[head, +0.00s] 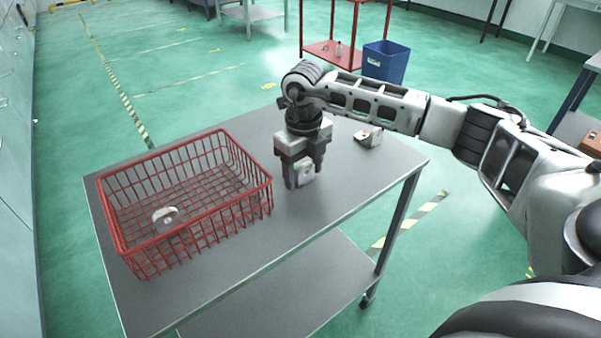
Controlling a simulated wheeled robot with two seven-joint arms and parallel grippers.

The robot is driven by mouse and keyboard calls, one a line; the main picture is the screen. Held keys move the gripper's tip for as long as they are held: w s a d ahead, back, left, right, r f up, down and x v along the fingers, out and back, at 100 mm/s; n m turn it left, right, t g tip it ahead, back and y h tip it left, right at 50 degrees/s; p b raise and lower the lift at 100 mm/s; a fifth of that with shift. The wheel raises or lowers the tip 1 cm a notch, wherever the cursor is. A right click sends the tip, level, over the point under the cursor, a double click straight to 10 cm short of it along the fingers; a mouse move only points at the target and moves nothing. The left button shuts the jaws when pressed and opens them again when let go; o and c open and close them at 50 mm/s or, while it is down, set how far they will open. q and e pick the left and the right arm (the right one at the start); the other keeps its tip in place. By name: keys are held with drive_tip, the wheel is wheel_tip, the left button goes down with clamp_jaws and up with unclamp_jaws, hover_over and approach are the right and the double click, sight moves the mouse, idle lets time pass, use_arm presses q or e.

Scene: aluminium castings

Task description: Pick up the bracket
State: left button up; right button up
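My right gripper (303,175) points straight down over the grey table, right of the red basket. A small pale metal casting (305,172) shows at its fingertips, partly covered by the fingers. I cannot tell whether the fingers press on it or only stand around it. A second pale casting (369,136) with a raised part lies on the table behind and to the right of the gripper. A third casting (166,219) with a rounded top is inside the basket. I cannot tell for sure which casting is the bracket. My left gripper is not in view.
The red wire basket (262,185) stands on the left of the grey metal table (290,245). The table's front and right parts are clear. A blue bin (386,63) and a red cart (318,48) are on the floor beyond.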

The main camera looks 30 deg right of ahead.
drive_tip(key=c, duration=0.8)
drive_tip(key=shift+o, duration=0.2)
drive_tip(key=shift+r, duration=0.2)
